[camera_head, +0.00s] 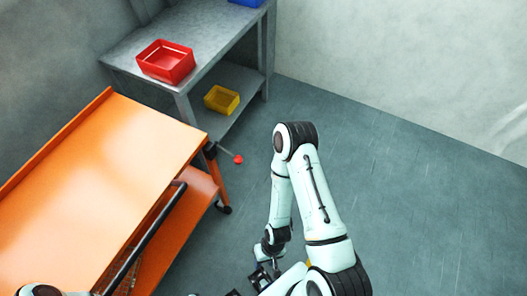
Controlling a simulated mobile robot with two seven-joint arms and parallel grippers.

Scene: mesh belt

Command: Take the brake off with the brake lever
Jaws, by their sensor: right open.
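The brake lever (224,154) is a short dark rod with a red ball knob at its end. It sticks out to the right from the near-right corner post of the orange cart (110,150), low above the floor. My right gripper (260,274) is at the bottom middle of the view, below the lever and well apart from it. It is open with nothing visible between its fingers, though it is small and partly cut off by the lower edge.
The cart has a black push bar (148,238) along its near side and a lower orange shelf. A grey shelf unit (130,45) behind holds a red bin (165,62), a yellow bin (221,100) and a blue bin (246,2). The floor to the right is clear.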

